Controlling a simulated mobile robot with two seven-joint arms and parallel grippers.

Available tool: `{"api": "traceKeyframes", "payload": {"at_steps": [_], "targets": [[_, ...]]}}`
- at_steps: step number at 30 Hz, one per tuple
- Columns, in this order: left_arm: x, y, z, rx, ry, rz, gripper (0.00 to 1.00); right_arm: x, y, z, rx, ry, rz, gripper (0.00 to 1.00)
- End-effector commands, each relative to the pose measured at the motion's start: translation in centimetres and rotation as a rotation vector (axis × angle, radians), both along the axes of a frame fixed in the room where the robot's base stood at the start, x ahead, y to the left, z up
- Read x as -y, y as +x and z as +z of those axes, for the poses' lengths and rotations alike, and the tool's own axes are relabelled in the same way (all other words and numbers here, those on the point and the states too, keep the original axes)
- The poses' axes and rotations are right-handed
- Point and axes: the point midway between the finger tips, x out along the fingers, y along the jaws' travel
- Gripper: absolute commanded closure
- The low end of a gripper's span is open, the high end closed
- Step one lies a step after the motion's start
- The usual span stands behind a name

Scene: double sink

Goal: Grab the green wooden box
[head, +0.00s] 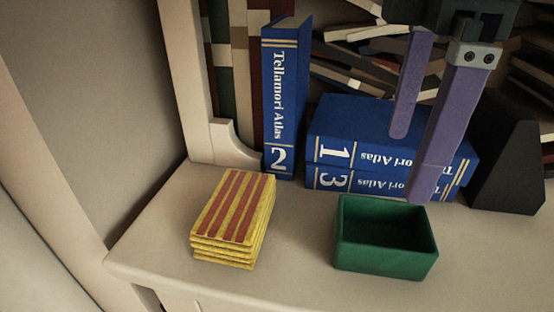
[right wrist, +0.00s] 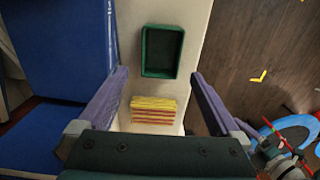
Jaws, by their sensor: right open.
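The green wooden box (head: 385,258) is an open-topped, empty box standing upright on the pale shelf top, in front of the blue atlases. It also shows in the right wrist view (right wrist: 145,60), upper middle, beyond the fingertips. My right gripper (head: 410,168) has two purple fingers, spread apart with nothing between them. It hangs above and behind the box in the head view, in front of the atlases, and does not touch the box. In the right wrist view the open fingers (right wrist: 160,73) lie on either side of the box's near end.
A red-and-yellow striped stack (head: 232,215) sits left of the box. Blue atlases 1 and 3 (head: 335,150) lie flat behind it; atlas 2 (head: 283,110) stands upright. A black bookend (head: 505,160) is at right. The shelf between stack and box is clear.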

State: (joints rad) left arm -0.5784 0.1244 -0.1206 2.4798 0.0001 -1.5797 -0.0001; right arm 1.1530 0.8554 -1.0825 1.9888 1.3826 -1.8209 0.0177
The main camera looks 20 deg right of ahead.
Motion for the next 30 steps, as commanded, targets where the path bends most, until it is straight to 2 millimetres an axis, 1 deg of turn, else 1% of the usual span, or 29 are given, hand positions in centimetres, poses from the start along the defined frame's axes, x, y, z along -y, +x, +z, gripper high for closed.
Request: {"api": "traceKeyframes", "payload": {"at_steps": [2, 4, 9, 16, 21, 23, 25, 30], "targets": [[0.1, 0.0, -0.3, 0.000, -0.003, 0.002, 0.00, 0.3, 0.0, -0.2, -0.006, -0.006, -0.007, 0.00], [0.1, 0.0, -0.6, 0.000, -0.005, 0.004, 0.00, 0.4, 0.0, -0.9, -0.009, -0.005, -0.008, 0.00], [0.2, 0.0, -1.7, -0.001, -0.008, 0.007, 0.00, 0.4, -0.1, -3.6, -0.009, -0.006, -0.008, 0.00], [0.2, 0.0, -2.5, -0.001, -0.008, 0.007, 0.00, 0.3, -0.1, -5.8, -0.006, -0.004, -0.006, 0.00], [0.2, 0.0, -3.9, -0.002, -0.008, 0.007, 0.00, 0.2, -0.3, -8.6, -0.008, -0.006, -0.006, 0.00], [0.2, -0.1, -4.2, -0.002, -0.007, 0.006, 0.00, 0.2, -0.2, -9.4, -0.005, -0.005, -0.006, 0.00], [0.1, -0.1, -4.3, -0.002, -0.007, 0.005, 0.00, 0.2, -0.2, -9.8, -0.005, -0.005, -0.005, 0.00], [0.0, -0.1, -4.1, -0.002, -0.002, 0.003, 0.00, 0.2, -0.2, -9.7, -0.004, -0.005, -0.005, 0.00]]}}
